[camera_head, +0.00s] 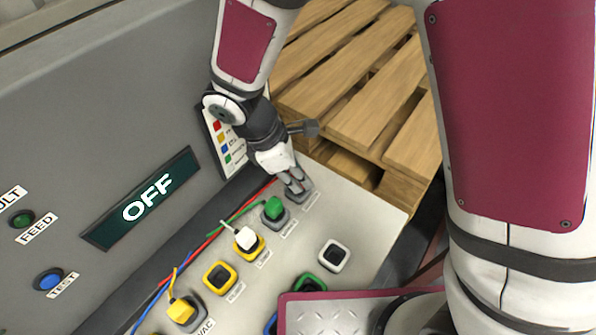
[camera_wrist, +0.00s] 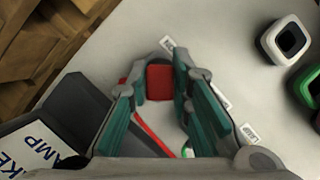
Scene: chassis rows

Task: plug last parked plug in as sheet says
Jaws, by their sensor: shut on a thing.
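My gripper (camera_head: 297,187) is at the far end of the sloped panel, its fingers over the last grey socket (camera_head: 306,194). In the wrist view my gripper (camera_wrist: 158,100) is closed on a red plug (camera_wrist: 160,82) with a red cable (camera_wrist: 152,134). I cannot tell how deep the plug sits in the socket. A green plug (camera_head: 274,208) stands in a grey socket. A white plug (camera_head: 245,238) stands in a yellow-rimmed socket. A yellow plug (camera_head: 181,311) stands in a grey socket. The sheet (camera_head: 226,142) with coloured squares is partly hidden by my arm.
Empty sockets are yellow-rimmed (camera_head: 220,278), white-rimmed (camera_head: 334,256) and green-rimmed (camera_head: 309,284); a blue-rimmed one (camera_head: 270,325) is partly hidden. The OFF display (camera_head: 147,198) and the blue TEST button (camera_head: 49,279) are on the cabinet. A wooden pallet (camera_head: 350,85) lies beyond the panel.

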